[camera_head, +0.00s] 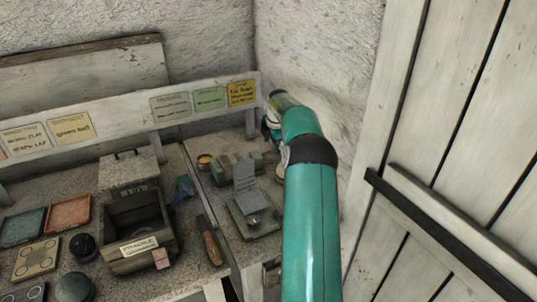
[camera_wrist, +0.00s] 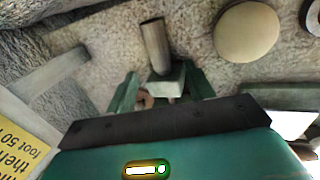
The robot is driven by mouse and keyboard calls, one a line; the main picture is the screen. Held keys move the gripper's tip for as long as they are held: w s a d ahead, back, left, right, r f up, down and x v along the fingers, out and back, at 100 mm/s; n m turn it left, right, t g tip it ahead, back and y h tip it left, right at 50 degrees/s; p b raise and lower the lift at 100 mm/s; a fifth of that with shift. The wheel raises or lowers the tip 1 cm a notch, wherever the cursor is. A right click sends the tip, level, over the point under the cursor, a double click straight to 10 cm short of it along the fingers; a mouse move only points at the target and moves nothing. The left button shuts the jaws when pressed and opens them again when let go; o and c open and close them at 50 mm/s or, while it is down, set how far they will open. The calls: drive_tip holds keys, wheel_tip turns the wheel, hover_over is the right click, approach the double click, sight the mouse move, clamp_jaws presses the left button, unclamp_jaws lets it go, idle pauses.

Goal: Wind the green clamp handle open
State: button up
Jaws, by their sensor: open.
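In the wrist view my gripper (camera_wrist: 163,84) has its two teal fingers apart. Between them shows a pale grey-green block (camera_wrist: 170,83) with a metal cylinder (camera_wrist: 155,45) standing out from it. A small brown rounded piece (camera_wrist: 145,98) lies beside the left finger. I cannot tell whether the fingers touch the block, or whether it is part of the clamp. In the head view a green fixture (camera_head: 237,164) sits on the right bench near the wall; no handle is clearly made out. My teal arm hides the bench's right end.
A pale round disc (camera_wrist: 247,32) lies at the upper right of the wrist view. A plank door (camera_head: 450,130) closes the right side.

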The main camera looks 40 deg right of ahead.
sight(269, 154)
drive_tip(key=x, duration=0.6)
drive_tip(key=shift+w+f, duration=0.1)
drive_tip(key=shift+f, duration=0.15)
drive_tip(key=c, duration=1)
drive_tip(key=shift+s+f+t+h, duration=0.1)
drive_tip(key=shift+s+t+h, duration=0.1)
drive_tip(key=shift+t, duration=0.35)
drive_tip(key=shift+s+t+h, duration=0.1)
drive_tip(key=shift+t+h, duration=0.1)
drive_tip(key=shift+t, duration=0.75)
drive_tip(key=o, duration=1)
